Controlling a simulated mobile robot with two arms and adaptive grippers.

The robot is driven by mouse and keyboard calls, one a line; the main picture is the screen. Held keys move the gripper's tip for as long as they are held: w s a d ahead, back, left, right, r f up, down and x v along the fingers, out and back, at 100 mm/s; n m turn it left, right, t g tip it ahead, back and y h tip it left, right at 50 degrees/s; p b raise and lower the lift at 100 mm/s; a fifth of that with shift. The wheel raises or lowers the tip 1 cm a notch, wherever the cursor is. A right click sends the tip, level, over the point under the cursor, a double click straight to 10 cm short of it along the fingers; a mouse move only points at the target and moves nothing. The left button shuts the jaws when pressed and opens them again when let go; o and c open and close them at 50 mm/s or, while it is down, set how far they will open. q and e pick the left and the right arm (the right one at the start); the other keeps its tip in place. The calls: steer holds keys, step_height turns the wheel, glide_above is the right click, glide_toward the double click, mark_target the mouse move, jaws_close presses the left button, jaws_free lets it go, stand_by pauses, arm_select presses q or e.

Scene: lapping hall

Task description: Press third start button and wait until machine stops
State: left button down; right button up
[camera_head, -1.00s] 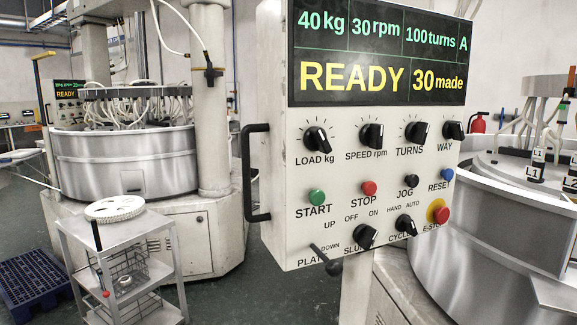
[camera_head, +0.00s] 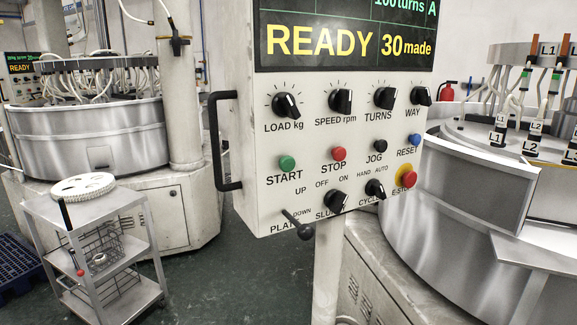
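A white control box (camera_head: 245,150) faces me on a post in the middle of the head view. Its display (camera_head: 345,40) reads "READY" and "30 made". The green START button (camera_head: 287,163) sits at the left of the button row. The red STOP button (camera_head: 338,154), black JOG button (camera_head: 380,146) and blue RESET button (camera_head: 414,140) follow to the right. A red emergency stop (camera_head: 408,176) on a yellow ring is at lower right. A lapping machine (camera_head: 450,235) stands behind the box on the right. Neither gripper is in view.
Another lapping machine (camera_head: 85,140) stands at the back left, its display also reading "READY". A metal cart (camera_head: 110,228) with a white disc (camera_head: 83,187) stands at left. A black handle (camera_head: 213,140) juts from the box's left side. Grey floor (camera_head: 215,285) is open between cart and post.

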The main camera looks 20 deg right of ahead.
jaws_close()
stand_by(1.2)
